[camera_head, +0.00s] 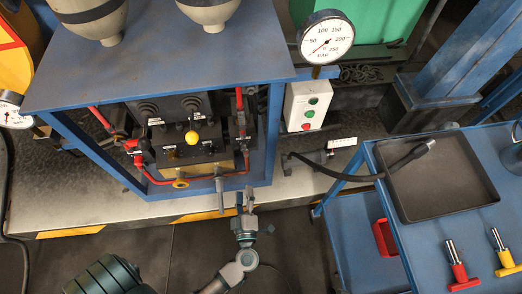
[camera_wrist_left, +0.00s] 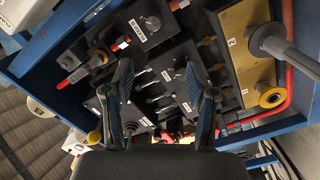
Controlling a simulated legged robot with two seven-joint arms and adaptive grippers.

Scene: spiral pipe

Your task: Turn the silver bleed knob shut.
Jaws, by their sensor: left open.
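My left gripper (camera_head: 246,196) is open and empty, just in front of the blue cabinet's lower front edge. Its two spread fingers also show in the left wrist view (camera_wrist_left: 158,68), with the valve panel between and beyond them. A silver-grey handle with a long stem (camera_head: 220,190) stands out from the brass block, left of the gripper and apart from it; it also shows at the upper right of the wrist view (camera_wrist_left: 272,40). A small silver round knob (camera_wrist_left: 153,23) sits on a labelled black block. My right gripper is not in view.
The blue cabinet (camera_head: 165,82) overhangs the panel. A yellow ball knob (camera_head: 192,137), red-handled valves (camera_head: 138,158) and a brass ring (camera_head: 181,183) crowd around. A button box (camera_head: 307,105) and gauge (camera_head: 326,38) are to the right. A blue cart (camera_head: 425,235) carries a black tray (camera_head: 478,212).

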